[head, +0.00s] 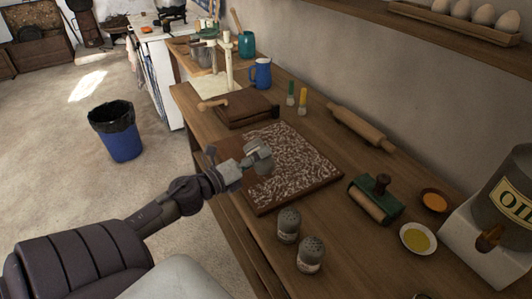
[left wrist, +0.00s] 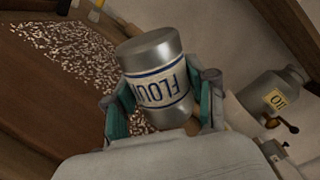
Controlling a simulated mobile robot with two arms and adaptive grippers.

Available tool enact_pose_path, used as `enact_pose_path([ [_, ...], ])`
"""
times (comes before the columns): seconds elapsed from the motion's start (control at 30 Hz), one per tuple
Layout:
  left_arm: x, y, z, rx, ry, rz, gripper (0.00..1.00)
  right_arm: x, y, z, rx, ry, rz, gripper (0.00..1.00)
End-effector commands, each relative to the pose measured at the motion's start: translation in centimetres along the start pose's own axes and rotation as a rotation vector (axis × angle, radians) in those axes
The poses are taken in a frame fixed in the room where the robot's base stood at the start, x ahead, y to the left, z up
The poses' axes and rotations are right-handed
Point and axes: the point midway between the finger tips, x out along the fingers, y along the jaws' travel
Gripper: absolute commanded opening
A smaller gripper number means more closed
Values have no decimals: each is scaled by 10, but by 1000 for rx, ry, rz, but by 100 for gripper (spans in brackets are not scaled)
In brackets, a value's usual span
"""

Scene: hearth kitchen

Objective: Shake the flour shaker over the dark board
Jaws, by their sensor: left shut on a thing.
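The dark board (head: 297,194) lies on the wooden counter, its surface strewn with white flecks; it also shows in the left wrist view (left wrist: 45,75). My left gripper (head: 262,158) is above the board's left part. It is shut on the flour shaker, a grey metal can with a white FLOUR label. In the left wrist view the flour shaker (left wrist: 155,85) sits between the fingers, with its label upside down. In the head view the gripper mostly hides it. My right gripper is not in view.
Two shakers with perforated tops (head: 289,222) (head: 310,252) stand near the board's front corner.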

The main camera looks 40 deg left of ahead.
Motion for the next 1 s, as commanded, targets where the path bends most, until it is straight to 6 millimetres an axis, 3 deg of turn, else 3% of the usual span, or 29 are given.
enact_pose_path([
  [0.37, -4, 6, 10, 1, 0, -1, 17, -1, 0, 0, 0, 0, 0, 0],
  [0.6, -3, 1, 3, 1, -1, -1, 17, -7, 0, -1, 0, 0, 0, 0],
  [1.0, 3, 23, 30, 2, 0, -1, 17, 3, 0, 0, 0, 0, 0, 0],
])
